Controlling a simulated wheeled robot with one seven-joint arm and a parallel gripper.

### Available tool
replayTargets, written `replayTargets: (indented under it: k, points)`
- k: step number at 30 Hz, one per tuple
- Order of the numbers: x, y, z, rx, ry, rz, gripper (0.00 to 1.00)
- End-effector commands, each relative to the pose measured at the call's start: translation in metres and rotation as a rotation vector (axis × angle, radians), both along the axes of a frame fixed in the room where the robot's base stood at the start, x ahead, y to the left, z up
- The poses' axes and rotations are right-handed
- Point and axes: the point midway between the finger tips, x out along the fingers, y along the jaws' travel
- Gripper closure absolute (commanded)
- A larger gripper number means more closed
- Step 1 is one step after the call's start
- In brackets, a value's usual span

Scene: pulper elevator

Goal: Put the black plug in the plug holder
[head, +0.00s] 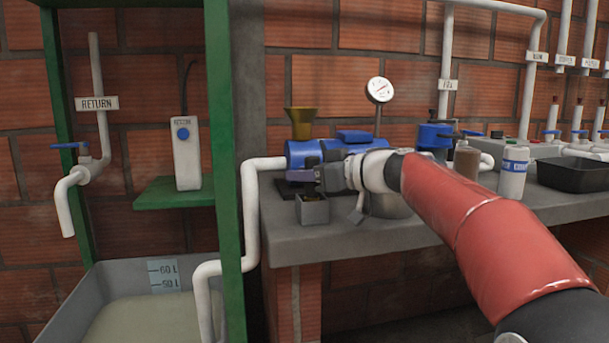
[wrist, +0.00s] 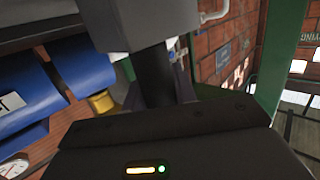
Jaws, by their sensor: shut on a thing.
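My gripper (head: 304,178) is shut above a small grey open-topped box on the bench, which looks like the plug holder (head: 313,211). In the wrist view, a black cylinder, which looks like the black plug (wrist: 153,78), shows between the fingers of my gripper (wrist: 157,92). The grey box (wrist: 148,22) fills the top of that view, right at the cylinder's far end. I cannot tell whether the plug is inside the box or only at its opening. In the head view the plug is not clearly distinguishable.
A blue pump body (head: 303,153) with a brass funnel (head: 300,122) stands behind my gripper. A green post (head: 228,170) and white pipe (head: 249,215) are to the left. A brown bottle (head: 466,162), white bottle (head: 512,175) and black tray (head: 575,175) stand to the right.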

Motion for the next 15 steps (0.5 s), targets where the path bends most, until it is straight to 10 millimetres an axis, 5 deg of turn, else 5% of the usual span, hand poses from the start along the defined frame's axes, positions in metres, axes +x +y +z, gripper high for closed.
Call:
replayTargets:
  k: [6, 15]
  points:
    - [0.0001, 0.0000, -0.0008, 0.000, 0.000, 0.000, 0.51]
    - [0.0001, 0.0000, 0.0010, 0.000, 0.000, 0.000, 0.51]
